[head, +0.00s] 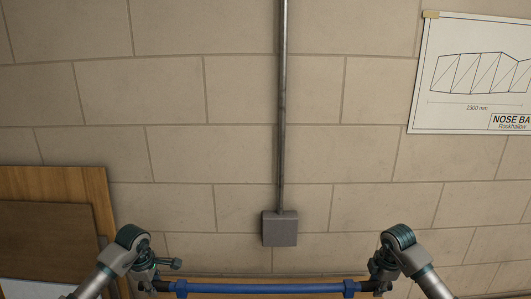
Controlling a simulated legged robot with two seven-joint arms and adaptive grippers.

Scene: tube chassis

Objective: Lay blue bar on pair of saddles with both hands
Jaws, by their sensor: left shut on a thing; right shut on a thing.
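The blue bar (262,288) lies across the bottom of the head view, level, with dark ends and a blue collar near each end. My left gripper (150,285) is shut on the bar's left end. My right gripper (380,284) is shut on the bar's right end. The fingers of both are small and partly hidden by my wrists. The pair of saddles is not visible in this view, so I cannot tell how far the bar is from them.
A wooden board (85,185) leans at the left. A grey box (279,229) with a vertical conduit (282,110) is on the block wall. A drawing sheet (470,75) hangs at upper right. A strip of wooden surface shows behind and below the bar.

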